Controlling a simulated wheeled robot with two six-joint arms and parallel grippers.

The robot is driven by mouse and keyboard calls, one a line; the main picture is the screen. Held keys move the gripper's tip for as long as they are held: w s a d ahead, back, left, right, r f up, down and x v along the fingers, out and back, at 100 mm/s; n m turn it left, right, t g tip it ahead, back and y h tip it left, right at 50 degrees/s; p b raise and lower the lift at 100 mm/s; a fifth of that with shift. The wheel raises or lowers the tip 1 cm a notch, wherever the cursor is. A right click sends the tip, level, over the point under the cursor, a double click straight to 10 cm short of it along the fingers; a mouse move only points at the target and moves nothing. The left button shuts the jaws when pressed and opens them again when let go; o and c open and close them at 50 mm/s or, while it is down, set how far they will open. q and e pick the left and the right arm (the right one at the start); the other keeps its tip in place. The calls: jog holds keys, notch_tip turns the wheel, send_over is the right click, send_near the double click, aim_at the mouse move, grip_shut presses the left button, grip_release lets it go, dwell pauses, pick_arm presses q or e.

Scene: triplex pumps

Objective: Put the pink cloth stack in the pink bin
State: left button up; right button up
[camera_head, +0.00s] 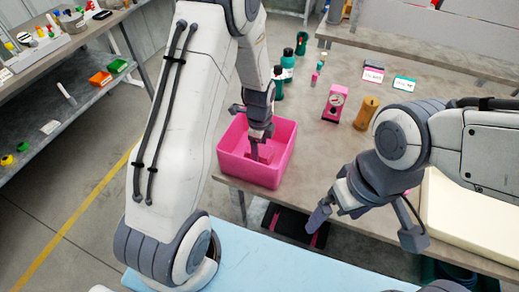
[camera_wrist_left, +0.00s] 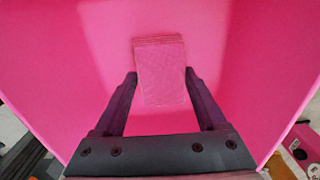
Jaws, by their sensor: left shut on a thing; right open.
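The pink bin (camera_head: 250,174) stands open at the table's front left corner, and its pink walls fill the left wrist view (camera_wrist_left: 60,60). My left gripper (camera_head: 260,151) reaches down into it from above. The pink cloth stack (camera_wrist_left: 162,72) is a small folded block between the left fingers (camera_wrist_left: 161,78), which are shut on it. In the head view the stack (camera_head: 266,153) is partly hidden by the gripper. I cannot tell whether it touches the bin floor. My right gripper (camera_head: 366,228) is open and empty by the table's front edge, right of the bin.
A pink boxed device (camera_head: 335,103), an orange-brown cylinder (camera_head: 366,113) and teal bottles (camera_head: 288,62) stand behind and right of the bin. Small labelled pink (camera_head: 373,74) and teal (camera_head: 404,84) boxes lie farther back. A shelf (camera_head: 60,110) stands at the left.

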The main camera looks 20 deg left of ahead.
pick_arm(q)
jog(key=shift+f, duration=0.35)
jog(key=shift+f, duration=0.15)
jog(key=o, duration=1.4)
jog(key=shift+r, duration=0.25)
notch_tip(320, 180, up, 12)
jog(key=shift+b, duration=0.4)
jog(key=shift+f, duration=0.15)
